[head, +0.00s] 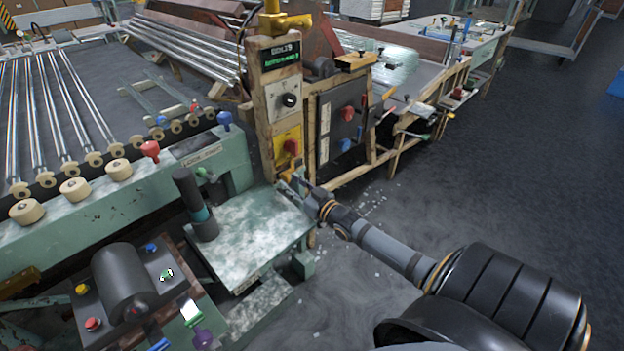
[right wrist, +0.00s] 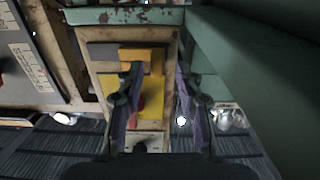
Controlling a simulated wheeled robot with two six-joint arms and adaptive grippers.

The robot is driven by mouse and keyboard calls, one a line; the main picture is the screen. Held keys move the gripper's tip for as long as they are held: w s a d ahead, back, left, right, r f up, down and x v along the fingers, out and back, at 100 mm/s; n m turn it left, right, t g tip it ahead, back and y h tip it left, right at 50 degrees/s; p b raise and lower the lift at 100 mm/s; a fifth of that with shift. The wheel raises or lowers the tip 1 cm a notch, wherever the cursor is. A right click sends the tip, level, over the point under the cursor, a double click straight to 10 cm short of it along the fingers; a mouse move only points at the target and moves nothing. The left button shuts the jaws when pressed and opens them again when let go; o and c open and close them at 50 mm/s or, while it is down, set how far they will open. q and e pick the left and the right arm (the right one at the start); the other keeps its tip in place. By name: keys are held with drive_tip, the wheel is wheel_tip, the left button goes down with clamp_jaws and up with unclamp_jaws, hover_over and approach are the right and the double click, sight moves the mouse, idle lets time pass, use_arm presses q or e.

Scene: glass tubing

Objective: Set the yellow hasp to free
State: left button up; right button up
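The yellow hasp (right wrist: 148,57) looks like a small orange-yellow piece on a grey plate, at the top of a yellow panel (right wrist: 157,92) with a red knob (right wrist: 141,103). In the head view the panel (head: 282,157) and red knob (head: 291,147) are low on a wooden post. My right gripper (head: 297,182) is in front of the post's lower part. In the right wrist view my right gripper (right wrist: 158,70) is open, with its fingers apart and nothing between them. Its left finger partly covers the hasp and knob. Contact cannot be told. My left gripper is not in view.
The wooden post (head: 261,108) carries a dial and a lit display (head: 281,53). A green machine table (head: 240,235) stands left of my right arm, with a dark upright handle (head: 195,204). A dark panel (head: 341,117) is right of the post. Open floor (head: 480,170) lies at right.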

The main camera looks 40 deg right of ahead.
drive_tip(key=s, duration=1)
drive_tip(key=shift+d, duration=0.35)
